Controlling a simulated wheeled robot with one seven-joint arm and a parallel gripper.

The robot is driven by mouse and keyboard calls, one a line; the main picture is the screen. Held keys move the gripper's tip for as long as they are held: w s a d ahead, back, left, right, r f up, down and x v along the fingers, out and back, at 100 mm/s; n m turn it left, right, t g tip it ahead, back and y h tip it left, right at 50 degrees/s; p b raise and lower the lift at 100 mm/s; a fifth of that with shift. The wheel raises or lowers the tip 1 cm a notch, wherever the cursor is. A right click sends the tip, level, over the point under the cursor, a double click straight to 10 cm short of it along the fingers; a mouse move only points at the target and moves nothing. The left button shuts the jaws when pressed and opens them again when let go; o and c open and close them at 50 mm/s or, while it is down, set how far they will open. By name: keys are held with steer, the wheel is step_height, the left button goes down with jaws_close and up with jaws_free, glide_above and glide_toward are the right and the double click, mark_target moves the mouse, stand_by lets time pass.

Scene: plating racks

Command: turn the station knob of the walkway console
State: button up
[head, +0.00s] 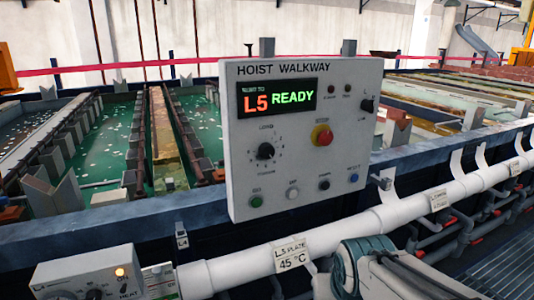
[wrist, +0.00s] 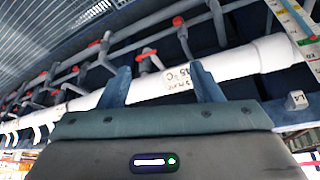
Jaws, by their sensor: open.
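The walkway console is a pale grey panel (head: 345,185) headed HOIST WALKWAY, upright at the middle of the head view. Its display (head: 277,98) reads L5 READY. A black rotary knob (head: 265,151) with a ring of marks sits below the display; its lettering is too blurred to confirm as the station knob. A smaller black knob (head: 367,105) is at the upper right. My gripper (wrist: 161,80) is open and empty in the wrist view, in front of the white pipe. The console does not show in the wrist view.
The console also bears a red stop button (head: 322,135) and several small buttons below. A white pipe (head: 235,268) with a 45 °C label runs beneath it. A grey control box (head: 95,280) stands at lower left. Green tanks (head: 105,140) lie behind.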

steer(key=w+r+t, duration=0.3)
steer(key=w, duration=0.3)
steer(key=n+t+y+p, duration=0.35)
steer(key=t+y, duration=0.25)
steer(key=t, duration=0.3)
glide_toward(268, 154)
steer(key=p+x, duration=0.3)
steer(key=x, duration=0.6)
steer(key=shift+p, duration=0.35)
steer(key=c, duration=1)
steer(key=shift+m, duration=0.25)
